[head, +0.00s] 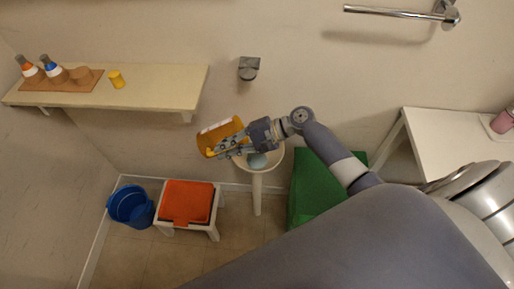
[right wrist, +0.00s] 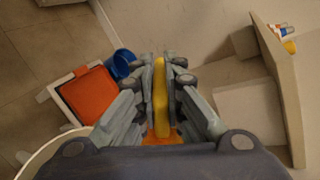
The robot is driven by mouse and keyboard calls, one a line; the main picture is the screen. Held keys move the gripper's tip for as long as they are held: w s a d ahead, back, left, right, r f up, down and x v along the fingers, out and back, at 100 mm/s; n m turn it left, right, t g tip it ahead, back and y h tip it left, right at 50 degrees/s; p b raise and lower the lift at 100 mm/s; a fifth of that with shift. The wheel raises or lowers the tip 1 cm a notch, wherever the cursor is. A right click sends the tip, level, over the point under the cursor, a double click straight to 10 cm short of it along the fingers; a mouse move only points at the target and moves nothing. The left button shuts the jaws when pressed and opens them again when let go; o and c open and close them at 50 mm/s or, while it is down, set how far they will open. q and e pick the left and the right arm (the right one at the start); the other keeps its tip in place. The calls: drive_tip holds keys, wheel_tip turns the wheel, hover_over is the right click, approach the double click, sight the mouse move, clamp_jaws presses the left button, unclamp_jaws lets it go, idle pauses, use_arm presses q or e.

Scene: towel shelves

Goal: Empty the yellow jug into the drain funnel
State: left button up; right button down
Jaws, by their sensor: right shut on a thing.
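The yellow-orange jug (head: 226,129) is held up in front of the wall in the head view, and it looks tilted. A pale band shows on its upper side; I cannot make out its mouth or contents. My right gripper (head: 232,145) is shut on it. In the right wrist view a yellow strip of the jug (right wrist: 160,92) shows between the fingers of the gripper (right wrist: 165,68). The drain funnel (head: 275,160), a white bowl with a bluish inside on a pale post, stands below and right of the jug, partly hidden by the gripper. My left gripper is not in view.
A wall shelf (head: 150,88) at upper left holds bottles on a brown tray and a small yellow cup (head: 117,79). A blue bucket (head: 130,206) and a stool with an orange towel (head: 187,202) stand below. A green box (head: 310,185) is right of the funnel.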

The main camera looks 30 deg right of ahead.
drive_tip(key=shift+d+r+y+b, duration=0.2)
drive_tip(key=shift+y+b, duration=0.1)
drive_tip(key=shift+b, duration=0.1)
drive_tip(key=shift+s+d+r+y+b, duration=0.1)
drive_tip(key=shift+s+d+y+b, duration=0.1)
drive_tip(key=shift+d+b, duration=0.15)
drive_tip(key=shift+s+d+r+y+b, duration=0.1)
drive_tip(key=shift+d+y+b, duration=0.1)
drive_tip(key=shift+d+b, duration=0.1)
drive_tip(key=shift+s+d+r+t+y+b, duration=0.1)
drive_tip(key=shift+d+r+t+y+b, duration=0.1)
drive_tip(key=shift+d+t+y+b, duration=0.25)
drive_tip(key=shift+d+r+b, duration=0.1)
drive_tip(key=shift+d+b, duration=0.25)
drive_tip(key=shift+s+d+r+t+y+b, duration=0.2)
drive_tip(key=shift+d+y+b, duration=0.15)
drive_tip(key=shift+b, duration=0.2)
drive_tip(key=shift+s+d+r+t+y+b, duration=0.1)
drive_tip(key=shift+d+r+y+b, duration=0.1)
drive_tip(key=shift+y+b, duration=0.25)
idle(0.6)
